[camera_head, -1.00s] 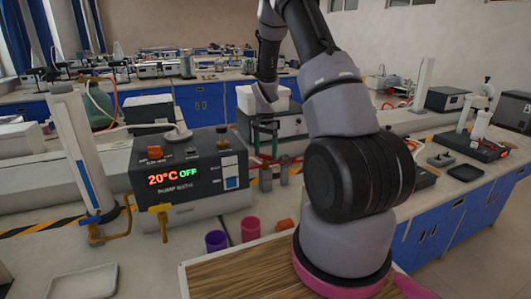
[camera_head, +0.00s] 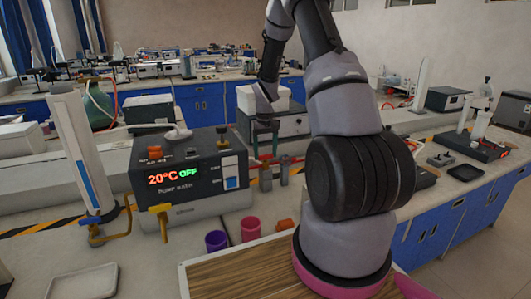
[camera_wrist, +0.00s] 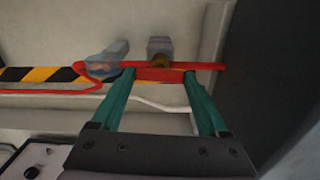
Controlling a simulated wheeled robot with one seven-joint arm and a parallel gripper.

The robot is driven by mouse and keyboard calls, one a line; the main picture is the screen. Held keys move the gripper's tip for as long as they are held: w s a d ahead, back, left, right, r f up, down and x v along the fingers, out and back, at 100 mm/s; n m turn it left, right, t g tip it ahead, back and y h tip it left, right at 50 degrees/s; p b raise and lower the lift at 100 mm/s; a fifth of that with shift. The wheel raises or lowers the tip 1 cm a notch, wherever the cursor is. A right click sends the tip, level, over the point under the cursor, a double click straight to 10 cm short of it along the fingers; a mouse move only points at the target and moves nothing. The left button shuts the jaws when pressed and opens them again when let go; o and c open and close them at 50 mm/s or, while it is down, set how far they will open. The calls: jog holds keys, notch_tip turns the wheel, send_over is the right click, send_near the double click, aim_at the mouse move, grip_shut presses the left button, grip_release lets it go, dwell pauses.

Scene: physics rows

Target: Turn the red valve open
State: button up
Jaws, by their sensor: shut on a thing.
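The red valve handle (camera_wrist: 158,74) runs across the upper middle of the wrist view, as a long flat bar with a brass-coloured piece behind its middle. In the head view the red valve (camera_head: 265,158) is small and partly hidden, beside the pump bath. My gripper (camera_wrist: 160,76) has green fingers, one on each side of the handle's middle part, and is shut on it. In the head view my gripper (camera_head: 264,134) points down at the valve from above. The exact angle of the handle is hard to tell in the head view.
Purple (camera_head: 216,241) and pink (camera_head: 250,229) cups stand in front. Yellow taps (camera_head: 162,215) are at the left. A black-and-yellow strip (camera_wrist: 40,75) lies behind the valve.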

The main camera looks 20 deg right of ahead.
aim_at(265, 155)
jog(key=shift+n, duration=0.5)
jog(key=o, duration=1.2)
jog(key=shift+o, duration=0.2)
jog(key=shift+r, duration=0.1)
notch_tip(265, 155, up, 11)
